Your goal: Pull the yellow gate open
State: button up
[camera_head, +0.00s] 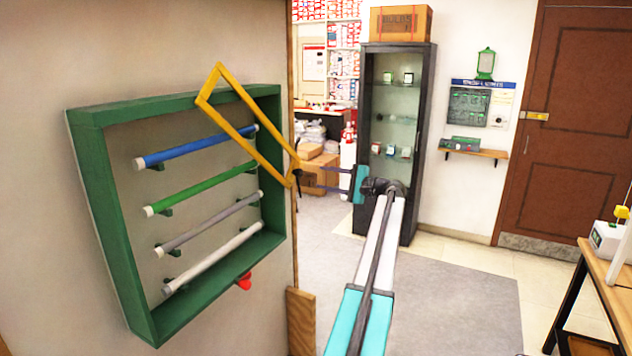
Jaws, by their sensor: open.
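The yellow gate (244,130) is a thin, open four-sided frame at the upper right of a green-framed wall box (100,225). It appears slanted, crossing the box's right side, with its lower right corner close to the wall's edge. A small dark piece, perhaps a handle, sits at that corner. My gripper (304,178) points left from its teal body, with two thin dark fingers apart. The fingertips are close to that corner; I cannot tell whether they touch it. Nothing shows between the fingers.
Inside the box are blue (195,148), green (200,190), grey (207,224) and white (212,258) bars. A red piece (244,281) hangs below it. Behind my arm stands a dark glass cabinet (400,130). Open grey floor (450,290) lies right of my arm; a wooden table (603,285) is far right.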

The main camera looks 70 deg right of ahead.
jog(key=s+b, duration=0.1)
jog(key=s, duration=0.3)
jog(key=shift+s+a, duration=0.2)
